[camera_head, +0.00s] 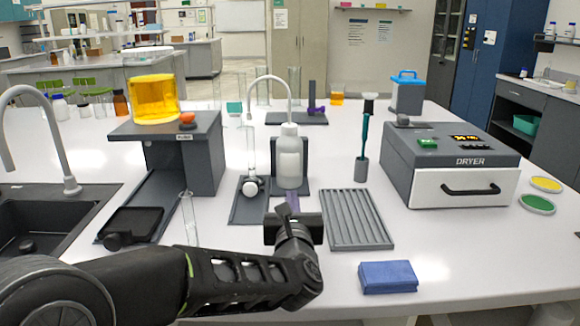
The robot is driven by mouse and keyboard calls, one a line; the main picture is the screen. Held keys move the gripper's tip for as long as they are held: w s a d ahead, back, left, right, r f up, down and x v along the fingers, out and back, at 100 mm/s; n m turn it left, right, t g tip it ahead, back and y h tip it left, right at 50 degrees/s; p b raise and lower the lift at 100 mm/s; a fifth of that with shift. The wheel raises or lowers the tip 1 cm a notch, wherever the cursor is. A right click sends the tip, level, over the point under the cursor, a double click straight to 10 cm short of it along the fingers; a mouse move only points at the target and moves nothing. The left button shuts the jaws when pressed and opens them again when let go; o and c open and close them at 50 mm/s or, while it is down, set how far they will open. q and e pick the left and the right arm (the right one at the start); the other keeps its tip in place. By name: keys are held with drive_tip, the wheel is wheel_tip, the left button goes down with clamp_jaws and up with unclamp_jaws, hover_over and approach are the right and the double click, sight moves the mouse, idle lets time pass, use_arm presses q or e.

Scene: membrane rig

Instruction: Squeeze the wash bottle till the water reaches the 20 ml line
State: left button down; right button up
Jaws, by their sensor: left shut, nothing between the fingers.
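The white wash bottle (289,165) stands upright against a dark holder near the middle of the table. Its curved white spout arches left over a slim clear tube (250,150), which stands on a dark base (247,210) with a white ball at its foot. The water level and the 20 ml line are too small to read. My left gripper (293,203) is in front of and below the bottle, apparently shut with nothing held. Its fingers are partly hidden by its own body. My right gripper is not in view.
A grey ribbed tray (356,219) lies right of my left gripper, with a blue folded cloth (388,277) in front. A dryer (452,165) stands at right. A dark stand (173,150) with a yellow container (153,99) and a sink (40,228) are at left. A clear tube (190,218) stands near my arm.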

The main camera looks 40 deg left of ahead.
sight(290, 167)
use_arm(q)
drive_tip(key=shift+s+d, duration=0.1)
drive_tip(key=shift+s, duration=0.05)
drive_tip(key=p+x, duration=0.2)
drive_tip(key=x, duration=1.2)
